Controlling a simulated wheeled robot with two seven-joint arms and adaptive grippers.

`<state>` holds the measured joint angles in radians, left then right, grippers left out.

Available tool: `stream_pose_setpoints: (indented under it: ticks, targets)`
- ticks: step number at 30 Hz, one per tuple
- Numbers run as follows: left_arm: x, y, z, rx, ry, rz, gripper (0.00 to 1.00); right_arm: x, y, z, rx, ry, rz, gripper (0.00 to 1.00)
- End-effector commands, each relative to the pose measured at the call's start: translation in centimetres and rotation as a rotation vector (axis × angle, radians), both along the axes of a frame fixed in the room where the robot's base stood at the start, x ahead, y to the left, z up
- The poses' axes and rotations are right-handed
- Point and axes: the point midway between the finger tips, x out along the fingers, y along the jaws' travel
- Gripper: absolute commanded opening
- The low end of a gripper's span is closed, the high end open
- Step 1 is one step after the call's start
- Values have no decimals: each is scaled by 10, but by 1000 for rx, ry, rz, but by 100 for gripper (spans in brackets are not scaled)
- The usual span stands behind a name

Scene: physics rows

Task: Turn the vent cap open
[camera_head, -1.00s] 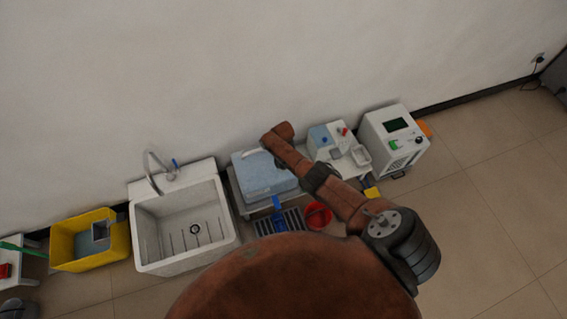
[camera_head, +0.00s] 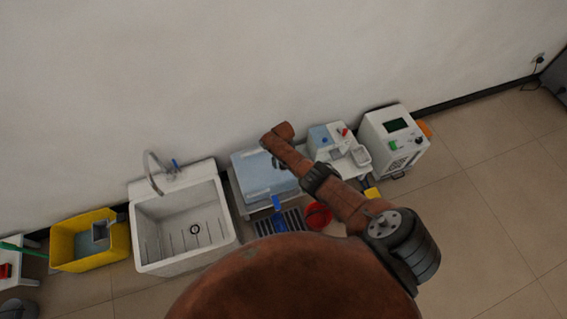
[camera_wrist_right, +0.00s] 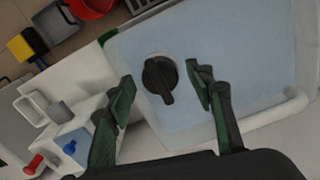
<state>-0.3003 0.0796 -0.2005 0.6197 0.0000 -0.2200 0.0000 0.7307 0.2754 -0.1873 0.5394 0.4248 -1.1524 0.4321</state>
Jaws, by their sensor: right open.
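The vent cap is a round black knob with a raised grip bar (camera_wrist_right: 160,77) on the light blue lid (camera_wrist_right: 210,45) in the right wrist view. My right gripper (camera_wrist_right: 161,88) is open, with one dark green finger on each side of the cap. A gap shows between the cap and each finger. In the head view, the blue-lidded box (camera_head: 258,172) stands by the wall. My right arm passes in front of its right side and hides the cap. My left gripper is not in view.
A white sink (camera_head: 155,235) and a yellow bin (camera_head: 75,245) stand to the left. A small device with a red knob (camera_head: 344,132) and a white unit with a screen (camera_head: 385,140) stand to the right. A red bucket (camera_head: 318,216) sits in front.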

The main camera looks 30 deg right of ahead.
Motion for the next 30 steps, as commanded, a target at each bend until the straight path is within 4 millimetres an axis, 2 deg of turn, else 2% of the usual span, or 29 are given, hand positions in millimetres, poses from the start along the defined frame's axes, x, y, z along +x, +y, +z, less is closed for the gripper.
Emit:
stream_pose_setpoints:
  ticks: [6, 11, 17, 24, 30]
  targets:
    - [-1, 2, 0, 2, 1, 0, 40, 0, 1, 4, 1, 1, 1, 49]
    - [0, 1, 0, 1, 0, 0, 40, 0, 1, 17, 3, -1, 1, 49]
    - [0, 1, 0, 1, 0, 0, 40, 0, 0, 45, 2, -3, 1, 49]
    - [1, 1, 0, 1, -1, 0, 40, 1, 0, 88, 1, -4, 0, 49]
    - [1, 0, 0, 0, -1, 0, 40, 0, 0, 112, 0, 0, 0, 49]
